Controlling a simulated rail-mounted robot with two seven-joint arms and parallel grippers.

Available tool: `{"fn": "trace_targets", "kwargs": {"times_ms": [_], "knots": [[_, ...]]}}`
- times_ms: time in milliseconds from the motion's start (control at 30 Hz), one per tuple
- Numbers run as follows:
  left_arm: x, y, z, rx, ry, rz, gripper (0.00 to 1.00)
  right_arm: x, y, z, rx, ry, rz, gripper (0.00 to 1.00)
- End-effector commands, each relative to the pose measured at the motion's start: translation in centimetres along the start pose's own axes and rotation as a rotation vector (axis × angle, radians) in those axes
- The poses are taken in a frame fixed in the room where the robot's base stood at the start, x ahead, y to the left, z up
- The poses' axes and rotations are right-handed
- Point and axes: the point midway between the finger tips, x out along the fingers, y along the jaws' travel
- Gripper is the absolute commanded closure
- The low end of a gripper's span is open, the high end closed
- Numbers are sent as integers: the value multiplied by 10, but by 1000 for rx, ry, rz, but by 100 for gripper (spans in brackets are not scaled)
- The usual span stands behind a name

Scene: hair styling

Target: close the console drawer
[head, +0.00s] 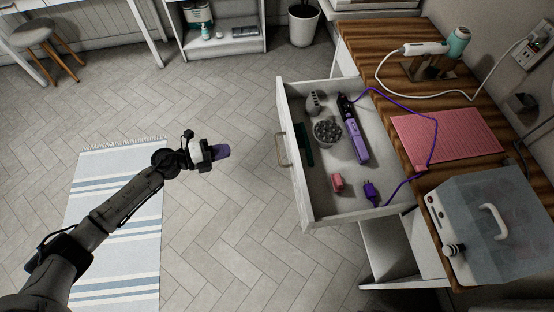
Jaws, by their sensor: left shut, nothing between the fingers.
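The console drawer (296,178) is white and stands pulled open, sticking out to the left from under the wooden-topped console (367,43). Its handle (281,149) is on the front panel, facing left. Inside lie a purple styling tool (356,135) with a purple cord, a round grey pot (327,132), a grey item (314,102), a dark green comb (303,145), a small pink item (337,182) and a purple plug (370,192). My left gripper (221,152) is shut and empty over the floor, left of the handle and apart from it. My right gripper is out of view.
On the console top are a pink mat (445,136), a hair dryer (425,48) in a holder, and a clear-lidded box (498,228). The purple cord runs from the drawer over the console edge. A striped rug (120,220) lies at left. Floor between gripper and drawer is clear.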

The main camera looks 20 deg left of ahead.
Motion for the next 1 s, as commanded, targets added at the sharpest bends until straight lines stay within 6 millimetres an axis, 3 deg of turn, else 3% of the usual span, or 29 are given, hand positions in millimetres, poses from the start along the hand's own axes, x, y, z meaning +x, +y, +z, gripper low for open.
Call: {"fn": "trace_targets", "kwargs": {"times_ms": [133, 367, 1000], "knots": [[-1, 2, -22, 3, 139, 17, 100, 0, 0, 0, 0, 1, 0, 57], [5, 2, -36, -5, 211, 19, 100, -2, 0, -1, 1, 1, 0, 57], [110, 3, -58, -10, 209, 18, 100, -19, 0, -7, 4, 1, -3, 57]]}}
